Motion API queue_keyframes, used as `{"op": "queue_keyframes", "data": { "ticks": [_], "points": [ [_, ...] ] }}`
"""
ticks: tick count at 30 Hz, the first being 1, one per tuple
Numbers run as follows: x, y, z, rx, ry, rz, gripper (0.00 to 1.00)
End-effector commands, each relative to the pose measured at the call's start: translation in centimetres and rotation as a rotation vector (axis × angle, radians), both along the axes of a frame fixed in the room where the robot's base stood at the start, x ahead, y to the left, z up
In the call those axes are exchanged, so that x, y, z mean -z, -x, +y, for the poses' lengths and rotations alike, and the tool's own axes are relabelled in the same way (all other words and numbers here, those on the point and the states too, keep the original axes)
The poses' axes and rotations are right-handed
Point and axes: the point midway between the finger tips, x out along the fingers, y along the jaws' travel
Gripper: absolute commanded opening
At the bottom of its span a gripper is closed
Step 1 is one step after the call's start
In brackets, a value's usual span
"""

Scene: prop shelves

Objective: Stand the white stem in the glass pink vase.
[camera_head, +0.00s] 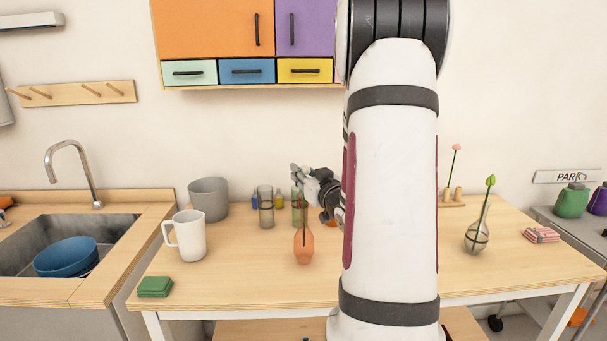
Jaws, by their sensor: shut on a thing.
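The pink vase (304,247) is a small orange-pink glass bottle standing upright on the wooden table, left of my arm. A thin dark green stem (304,217) runs down from my gripper to the vase's neck; I take it for the white stem. Its lower end overlaps the neck, and I cannot tell for sure whether it is inside or behind it. My gripper (298,175) is shut on the stem, above the vase. No white flower head shows clearly against the pale gripper. My arm hides part of the table.
Behind the vase stand a clear glass (266,207) and a greenish glass. A white mug (187,236), grey pot (208,199) and green coasters (155,287) are left. Right of my arm are a clear vase (477,238) with a green bud and a pink flower (456,149) in a wooden holder.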

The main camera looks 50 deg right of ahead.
Motion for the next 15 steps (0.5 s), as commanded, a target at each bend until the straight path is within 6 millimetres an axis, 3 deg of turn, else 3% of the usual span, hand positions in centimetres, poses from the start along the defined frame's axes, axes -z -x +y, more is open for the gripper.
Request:
{"op": "queue_keyframes", "data": {
  "ticks": [15],
  "points": [
    [1.2, 0.0, 0.0, 0.000, 0.000, 0.000, 0.12]
  ]
}}
